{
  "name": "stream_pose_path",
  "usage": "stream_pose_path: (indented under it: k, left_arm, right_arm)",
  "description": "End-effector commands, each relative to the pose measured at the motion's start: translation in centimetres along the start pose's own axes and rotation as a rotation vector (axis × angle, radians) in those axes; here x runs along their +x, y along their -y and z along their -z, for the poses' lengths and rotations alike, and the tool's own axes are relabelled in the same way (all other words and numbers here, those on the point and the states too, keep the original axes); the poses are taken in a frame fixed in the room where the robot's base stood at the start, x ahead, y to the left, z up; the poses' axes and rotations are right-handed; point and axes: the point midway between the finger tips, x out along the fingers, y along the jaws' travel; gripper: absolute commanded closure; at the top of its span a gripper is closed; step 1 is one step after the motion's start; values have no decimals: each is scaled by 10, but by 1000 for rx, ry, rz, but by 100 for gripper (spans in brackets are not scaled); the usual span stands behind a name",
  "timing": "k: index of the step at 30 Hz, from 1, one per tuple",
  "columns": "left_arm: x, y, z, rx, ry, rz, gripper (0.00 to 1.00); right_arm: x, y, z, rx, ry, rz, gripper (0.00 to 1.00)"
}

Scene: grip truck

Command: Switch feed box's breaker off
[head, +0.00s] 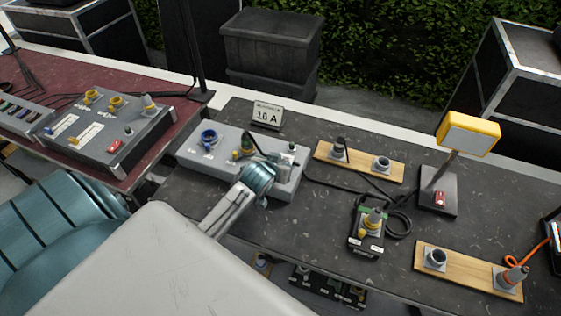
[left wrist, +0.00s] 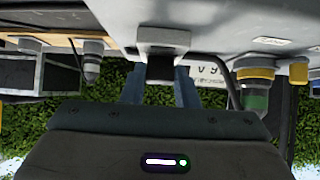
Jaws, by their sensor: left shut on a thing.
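The grey feed box (head: 229,171) lies on the dark table in the head view, with a blue socket (head: 208,137) and a yellow-and-green connector (head: 246,144) on top. Its breaker (head: 291,150) is a small pale block at the right end. In the left wrist view the breaker's black lever (left wrist: 160,67) sits on a pale mount (left wrist: 163,40). My left gripper (left wrist: 160,88) is shut on this lever, one blue finger on each side. In the head view my left gripper (head: 274,168) reaches over the box's front edge; its fingertips are mostly hidden. The lever's position cannot be told. My right gripper is not in view.
A "16 A" sign (head: 267,115) stands behind the box. To the right are a wooden socket board (head: 360,165), a small black box with cable (head: 367,229) and a yellow-headed lamp (head: 468,133). Another grey box (head: 95,128) sits on the red table at left.

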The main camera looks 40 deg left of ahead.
Motion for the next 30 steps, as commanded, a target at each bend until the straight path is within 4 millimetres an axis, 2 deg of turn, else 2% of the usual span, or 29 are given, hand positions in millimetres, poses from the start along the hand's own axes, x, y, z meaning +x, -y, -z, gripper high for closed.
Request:
stream_pose_path:
  k: [6,21,22,24,25,30]
  left_arm:
    - [0,0,-3,0,-62,0,96]
    - [-1,0,-2,0,-79,0,96]
    - [-1,0,-2,0,-79,0,69]
    - [-1,0,-2,0,-78,0,55]
    - [-1,0,-2,0,-78,0,51]
    - [-1,0,-3,0,-77,0,51]
  right_arm:
    - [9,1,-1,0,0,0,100]
    - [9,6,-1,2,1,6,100]
    - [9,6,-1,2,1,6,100]
    - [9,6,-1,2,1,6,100]
    - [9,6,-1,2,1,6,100]
    - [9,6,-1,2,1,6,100]
